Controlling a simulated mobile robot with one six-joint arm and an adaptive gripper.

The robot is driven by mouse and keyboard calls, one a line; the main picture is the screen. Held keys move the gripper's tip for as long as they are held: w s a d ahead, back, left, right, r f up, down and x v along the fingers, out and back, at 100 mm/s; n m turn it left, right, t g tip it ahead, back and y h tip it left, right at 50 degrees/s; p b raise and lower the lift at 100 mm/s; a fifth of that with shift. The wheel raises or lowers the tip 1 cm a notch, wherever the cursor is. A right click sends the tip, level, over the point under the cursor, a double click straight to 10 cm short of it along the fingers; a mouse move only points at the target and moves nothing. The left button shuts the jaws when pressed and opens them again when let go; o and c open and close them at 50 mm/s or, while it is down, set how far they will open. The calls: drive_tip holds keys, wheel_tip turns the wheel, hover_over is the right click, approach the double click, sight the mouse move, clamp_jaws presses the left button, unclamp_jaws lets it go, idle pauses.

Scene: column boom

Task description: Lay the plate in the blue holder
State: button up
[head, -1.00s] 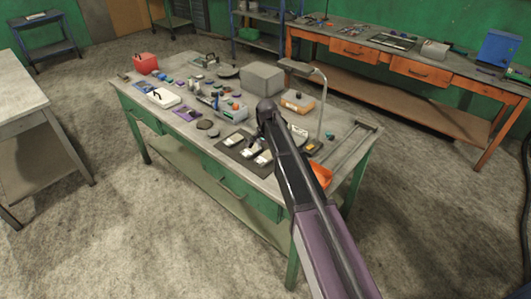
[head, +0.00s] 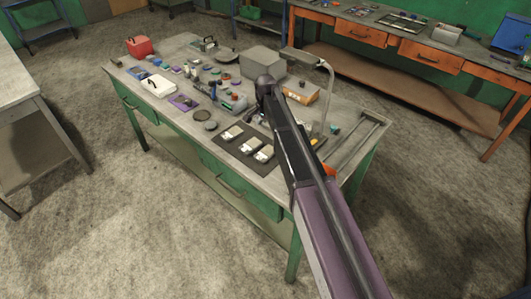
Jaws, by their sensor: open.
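My gripper (head: 254,118) is small and mostly hidden behind my arm, low over the middle of the green workbench (head: 205,139). I see nothing held in it. Three pale flat pieces, at left (head: 233,132), middle (head: 251,143) and right (head: 264,153), lie on a dark mat just in front of it. Two dark round discs (head: 203,115) lie to the left of the mat. I cannot tell which piece is the plate. A small blue flat item (head: 137,73) lies at the bench's left end; I cannot tell whether it is the blue holder.
A grey box (head: 262,62) and a bent lamp (head: 325,75) stand behind my arm. A red box (head: 139,46), a white case (head: 158,86) and a purple tray (head: 183,102) are on the left. Many small parts crowd the bench middle. Open floor surrounds the bench.

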drive_tip(key=shift+f, duration=0.1)
drive_tip(key=b, duration=0.9)
hover_over(265, 153)
wheel_tip(265, 153, down, 8)
drive_tip(key=shift+w+d+f, duration=0.1)
drive_tip(key=shift+w+f, duration=0.05)
drive_tip(key=shift+f, duration=0.1)
idle(0.4)
drive_tip(key=shift+f+b, duration=2.45)
drive_tip(key=shift+f, duration=0.15)
drive_tip(key=c, duration=1.1)
